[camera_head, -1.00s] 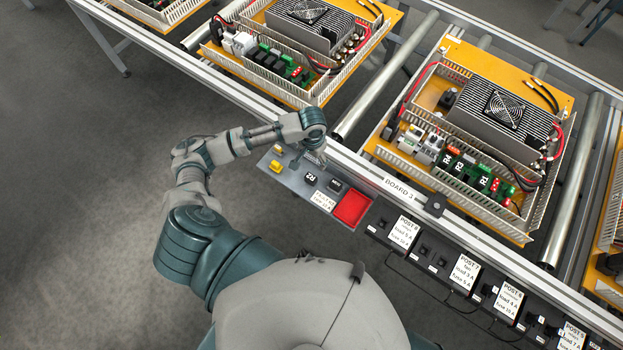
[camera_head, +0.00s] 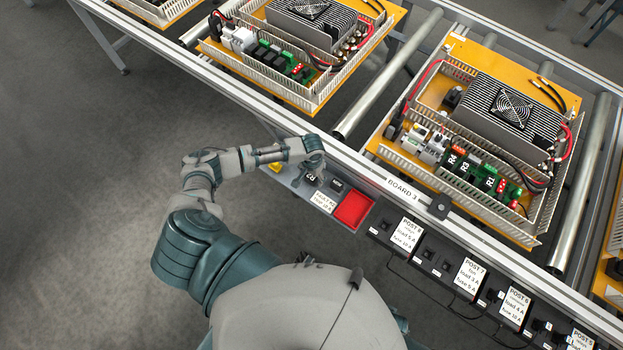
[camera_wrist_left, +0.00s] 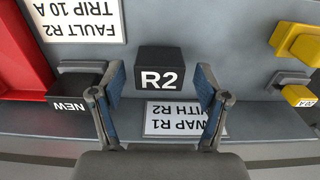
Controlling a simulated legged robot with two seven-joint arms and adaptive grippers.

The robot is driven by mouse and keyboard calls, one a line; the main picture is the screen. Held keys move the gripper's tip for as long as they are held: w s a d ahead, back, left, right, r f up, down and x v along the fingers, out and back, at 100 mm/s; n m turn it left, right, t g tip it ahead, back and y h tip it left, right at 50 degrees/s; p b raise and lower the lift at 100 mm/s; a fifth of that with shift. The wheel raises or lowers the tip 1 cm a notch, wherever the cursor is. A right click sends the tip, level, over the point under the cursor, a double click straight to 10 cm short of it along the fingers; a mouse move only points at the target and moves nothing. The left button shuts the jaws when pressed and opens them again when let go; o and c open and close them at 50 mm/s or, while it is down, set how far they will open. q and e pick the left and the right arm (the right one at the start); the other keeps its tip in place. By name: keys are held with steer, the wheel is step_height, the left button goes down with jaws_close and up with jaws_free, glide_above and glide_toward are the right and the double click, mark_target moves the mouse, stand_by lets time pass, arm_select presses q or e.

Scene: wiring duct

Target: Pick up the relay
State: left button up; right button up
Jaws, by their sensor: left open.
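A black relay block marked R2 (camera_wrist_left: 160,75) sits on the grey tray between my left fingertips in the left wrist view. My left gripper (camera_wrist_left: 160,88) is open, with one blue-padded finger on each side of the block; I cannot tell whether they touch it. In the head view, the left gripper (camera_head: 314,172) is over the tray at the R2 block (camera_head: 311,180), which it partly hides. A second black block marked NEW (camera_head: 337,185) stands to its right in the head view; it is partly hidden by a finger in the left wrist view (camera_wrist_left: 72,88). My right gripper is out of view.
The tray holds a red bin (camera_head: 353,210), a white fault label (camera_head: 323,201) and yellow parts (camera_wrist_left: 298,40). A swap label (camera_wrist_left: 186,120) lies close to the fingers. Behind the rail stands a board (camera_head: 450,110) with relays marked R1, R3 and R4.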

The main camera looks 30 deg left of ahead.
arm_select(q)
steer(key=shift+f, duration=0.75)
steer(key=c, duration=1.2)
steer(key=shift+r, duration=0.1)
steer(key=shift+c, duration=0.2)
